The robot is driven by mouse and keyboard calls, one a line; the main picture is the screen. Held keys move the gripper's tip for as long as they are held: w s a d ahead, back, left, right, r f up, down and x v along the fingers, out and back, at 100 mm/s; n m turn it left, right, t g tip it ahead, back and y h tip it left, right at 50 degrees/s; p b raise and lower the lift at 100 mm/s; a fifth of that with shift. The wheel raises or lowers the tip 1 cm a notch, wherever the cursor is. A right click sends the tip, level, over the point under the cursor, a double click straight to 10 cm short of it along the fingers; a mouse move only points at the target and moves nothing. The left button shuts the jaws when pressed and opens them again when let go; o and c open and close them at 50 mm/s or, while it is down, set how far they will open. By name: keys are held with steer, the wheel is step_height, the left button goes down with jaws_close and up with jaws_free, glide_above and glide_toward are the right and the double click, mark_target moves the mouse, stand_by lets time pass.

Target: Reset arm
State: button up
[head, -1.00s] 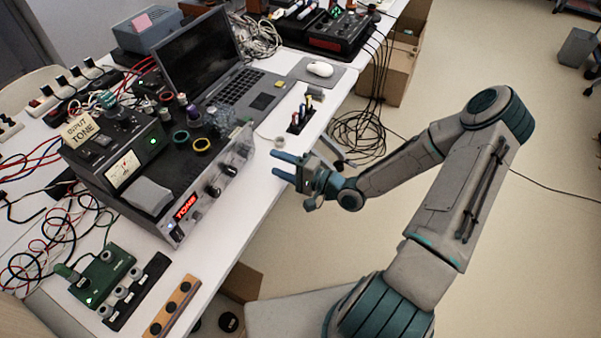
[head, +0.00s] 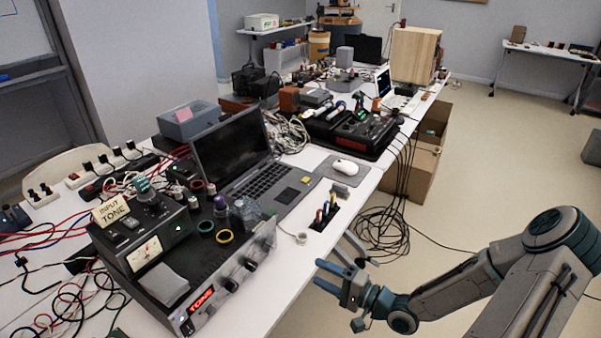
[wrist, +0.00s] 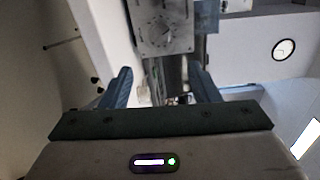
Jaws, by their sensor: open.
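My gripper (head: 328,276) is in the lower middle of the head view, beside the front edge of the table, with its blue fingers pointing left toward the tone unit. The fingers are apart with nothing between them. In the wrist view the two blue fingers (wrist: 162,88) also show spread and empty. My arm reaches in from the lower right, bent at the elbow. The tone unit (head: 228,284) with a red lit display stands on the table (head: 285,275), left of my gripper and apart from it.
Black cables (head: 385,230) hang to the floor near a cardboard box (head: 424,170). The floor (head: 500,180) at right is mostly clear.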

steer(key=w+d+f+n+g+h, duration=0.1)
steer(key=d+f+n+g+h, duration=0.3)
steer(key=h, duration=0.3)
steer(key=d+r+n+g+h+p, duration=0.2)
steer(key=d+r+h, duration=0.5)
steer(key=s+a+r+n+g, duration=0.1)
steer(key=s+a+r, duration=0.2)
steer(key=s+r, duration=0.5)
steer(key=s+a+r+n+g, duration=0.1)
steer(key=s+a+r, duration=0.3)
steer(key=s+r, duration=0.5)
steer(key=shift+a+r+p, duration=0.15)
steer(key=shift+r+p, duration=0.2)
steer(key=shift+r, duration=0.4)
steer(key=shift+s, duration=0.1)
